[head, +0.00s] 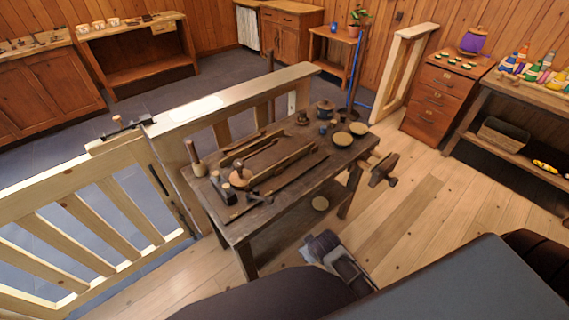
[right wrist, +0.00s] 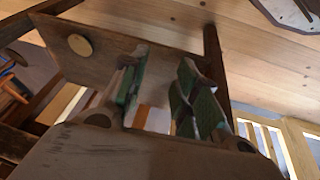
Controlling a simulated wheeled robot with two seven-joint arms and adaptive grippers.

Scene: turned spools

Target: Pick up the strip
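A dark wooden workbench (head: 290,195) stands in the middle of the head view. A long, thin dark strip (head: 290,178) seems to lie along its near side; I cannot tell for sure that this is the task's strip, as other long pieces lie beside it. My right gripper (head: 318,248) is in front of the bench, low and apart from the bench top. In the right wrist view its two green-lined fingers (right wrist: 160,75) are spread with nothing visible between them. My left gripper is not in view.
A wooden plane-like tool (head: 270,177), a mallet (head: 195,158) and round pots (head: 343,139) crowd the bench top. A round disc lies on the lower shelf (head: 295,215). A pale gate (head: 95,215) stands left. The floor (head: 420,220) to the right is clear.

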